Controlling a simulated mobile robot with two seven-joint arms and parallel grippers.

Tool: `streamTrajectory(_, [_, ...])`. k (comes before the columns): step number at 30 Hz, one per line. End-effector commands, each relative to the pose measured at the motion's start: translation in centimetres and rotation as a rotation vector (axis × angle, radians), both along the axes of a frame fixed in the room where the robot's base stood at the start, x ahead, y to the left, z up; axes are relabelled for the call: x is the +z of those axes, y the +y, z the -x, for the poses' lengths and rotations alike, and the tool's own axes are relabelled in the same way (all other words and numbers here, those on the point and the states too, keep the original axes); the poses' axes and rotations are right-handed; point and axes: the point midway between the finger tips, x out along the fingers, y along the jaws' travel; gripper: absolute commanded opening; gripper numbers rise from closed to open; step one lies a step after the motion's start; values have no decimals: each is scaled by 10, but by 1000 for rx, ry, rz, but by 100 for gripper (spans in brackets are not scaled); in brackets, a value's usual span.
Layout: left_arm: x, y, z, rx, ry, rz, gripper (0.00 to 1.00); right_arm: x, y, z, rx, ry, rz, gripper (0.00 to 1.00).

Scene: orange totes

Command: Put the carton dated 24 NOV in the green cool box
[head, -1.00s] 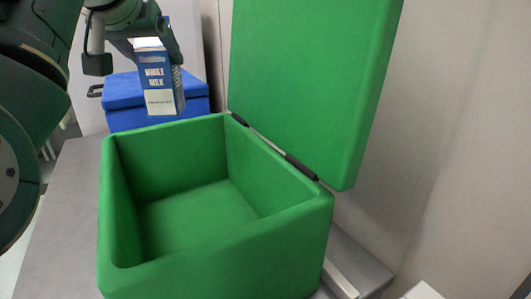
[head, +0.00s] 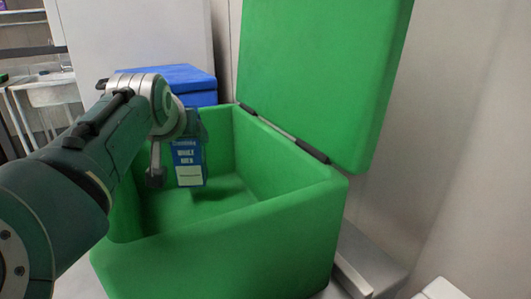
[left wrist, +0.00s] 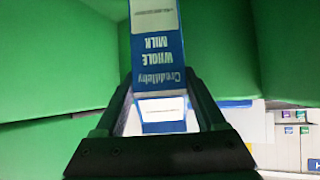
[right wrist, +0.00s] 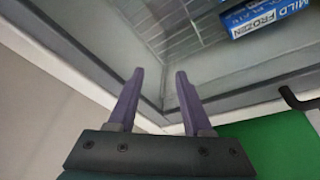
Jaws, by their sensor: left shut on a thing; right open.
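The blue and white whole milk carton (head: 188,163) is held upright inside the open green cool box (head: 240,247), above its floor as far as I can tell. My left gripper (head: 190,132) is shut on the top of the carton, and its fingers hide part of it. The carton also shows in the left wrist view (left wrist: 158,50) between the fingers (left wrist: 160,100). Its date panel is too small to read. The box lid (head: 320,75) stands open at the back right. My right gripper (right wrist: 155,100) is open and empty in the right wrist view.
A blue box (head: 190,82) stands behind the green one. A grey wall (head: 460,130) rises on the right. In the right wrist view, a blue package marked FROZEN (right wrist: 265,14) lies on a wire rack behind a glass-like pane.

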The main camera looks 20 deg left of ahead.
Motion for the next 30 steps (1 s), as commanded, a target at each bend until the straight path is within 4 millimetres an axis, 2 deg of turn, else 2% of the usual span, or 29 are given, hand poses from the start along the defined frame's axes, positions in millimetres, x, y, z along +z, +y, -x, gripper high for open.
streamTrajectory(3, [-20,0,0,0,-1,0,0,-8,0,0,0,0,0,50])
streamTrajectory(7, [-36,1,0,0,-2,-1,0,-13,0,0,-2,0,-2,50])
streamTrajectory(21, [-43,1,0,0,-4,-2,0,-16,2,0,-5,0,-8,50])
streamTrajectory(22, [-45,0,0,0,2,1,74,-16,2,0,-5,0,-8,50])
streamTrajectory(28, [-44,0,1,0,2,1,97,-15,2,0,-5,0,-8,50])
streamTrajectory(30, [-44,0,1,0,2,1,100,-15,2,0,-5,0,-8,50])
